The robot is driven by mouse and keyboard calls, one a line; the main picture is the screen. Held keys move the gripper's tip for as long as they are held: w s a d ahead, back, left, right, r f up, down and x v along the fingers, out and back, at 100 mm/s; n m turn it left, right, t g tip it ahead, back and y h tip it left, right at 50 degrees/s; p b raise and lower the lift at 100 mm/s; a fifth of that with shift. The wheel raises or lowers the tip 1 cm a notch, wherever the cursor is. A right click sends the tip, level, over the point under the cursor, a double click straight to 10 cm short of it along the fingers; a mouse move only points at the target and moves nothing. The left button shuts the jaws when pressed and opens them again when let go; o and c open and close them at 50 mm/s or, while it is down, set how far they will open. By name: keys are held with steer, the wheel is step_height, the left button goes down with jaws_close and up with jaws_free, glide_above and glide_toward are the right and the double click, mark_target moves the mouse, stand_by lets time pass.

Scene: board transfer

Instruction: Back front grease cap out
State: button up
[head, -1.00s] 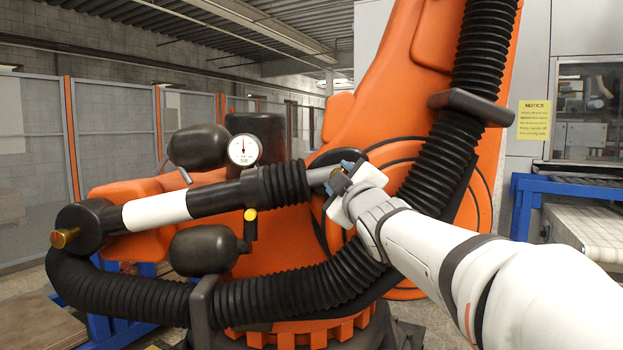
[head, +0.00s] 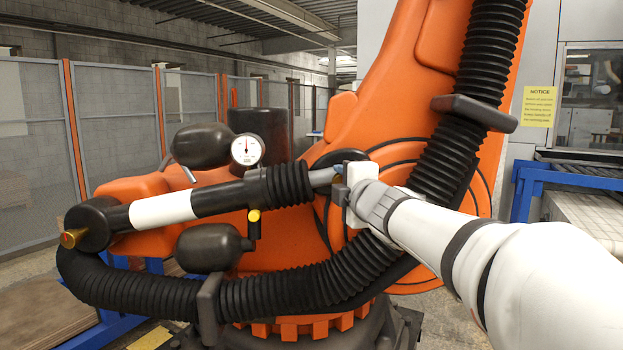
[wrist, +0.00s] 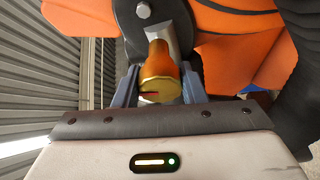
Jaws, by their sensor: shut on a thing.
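A brass grease cap (wrist: 160,78) sits between the two blue-grey fingers of my gripper (wrist: 160,92) in the wrist view. My gripper is shut on it. The cap's round face carries a dark and red mark, and a grey metal rod end lies right behind it. In the head view my gripper (head: 338,184) is at the right end of the black and white cylinder (head: 162,210), against the orange arm. The held cap is hidden there by my gripper. Another brass cap (head: 73,238) is on the cylinder's left end, and a small yellow cap (head: 253,215) is below the gauge.
A dial gauge (head: 247,150) stands above the cylinder. A thick black ribbed hose (head: 300,290) loops below and up past my arm on the right. Dark rounded tanks (head: 212,248) sit close to the cylinder. Mesh fencing (head: 120,120) is behind on the left.

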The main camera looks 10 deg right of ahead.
stand_by(0.4)
steer(key=o, duration=1)
steer(key=shift+s, duration=0.1)
steer(key=s, duration=0.2)
steer(key=s+p, duration=0.1)
steer(key=s, duration=0.2)
steer(key=s+d, duration=0.1)
steer(key=s, duration=0.1)
steer(key=shift+s, duration=0.25)
steer(key=shift+d, duration=0.15)
